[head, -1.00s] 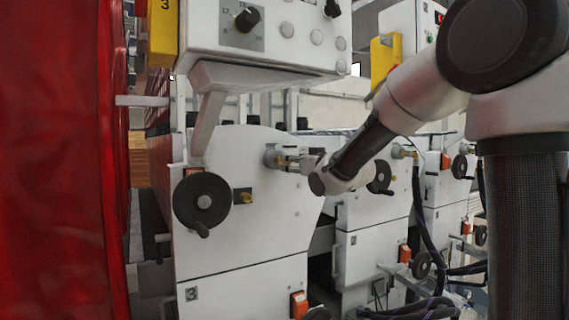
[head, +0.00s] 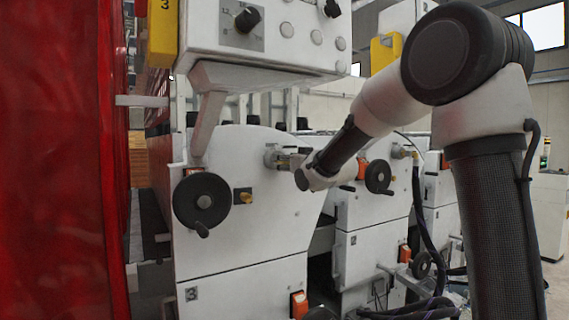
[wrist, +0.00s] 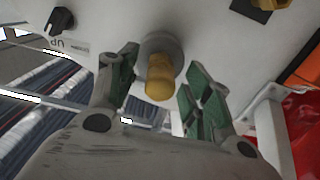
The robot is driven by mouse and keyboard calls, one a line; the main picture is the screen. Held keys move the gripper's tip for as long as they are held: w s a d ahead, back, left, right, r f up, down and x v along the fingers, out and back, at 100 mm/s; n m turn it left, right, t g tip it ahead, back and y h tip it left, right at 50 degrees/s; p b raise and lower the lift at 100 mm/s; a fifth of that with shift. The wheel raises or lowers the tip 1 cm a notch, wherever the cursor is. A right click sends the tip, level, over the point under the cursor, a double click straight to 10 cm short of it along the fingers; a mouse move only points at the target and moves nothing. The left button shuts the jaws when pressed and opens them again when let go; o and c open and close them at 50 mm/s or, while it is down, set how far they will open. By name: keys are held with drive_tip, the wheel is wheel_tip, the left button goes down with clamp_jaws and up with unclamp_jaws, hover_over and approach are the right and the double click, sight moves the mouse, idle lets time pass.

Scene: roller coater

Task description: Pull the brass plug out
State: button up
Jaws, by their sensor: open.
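The brass plug (wrist: 159,80) sticks out of a round grey fitting (wrist: 163,50) on the white machine panel in the wrist view. My gripper (wrist: 161,60) is open, with one green-padded finger on each side of the plug. Gaps show between the plug and both fingers. In the head view my gripper (head: 288,159) is at the grey fitting (head: 271,156) on the upper right of the near panel. There the plug is hidden or too small to make out among the fingers.
A black handwheel (head: 202,201) and a brass knob on a dark plate (head: 243,197) sit left of and below the fitting. A control box (head: 270,35) overhangs the panel. A red curtain (head: 55,160) fills the left. More machine units and hoses stand to the right.

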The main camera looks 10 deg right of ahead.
drive_tip(key=shift+c, duration=0.2)
idle(0.3)
clamp_jaws()
drive_tip(key=shift+s, duration=0.1)
drive_tip(key=shift+v, duration=2.9)
drive_tip(key=shift+v, duration=1.55)
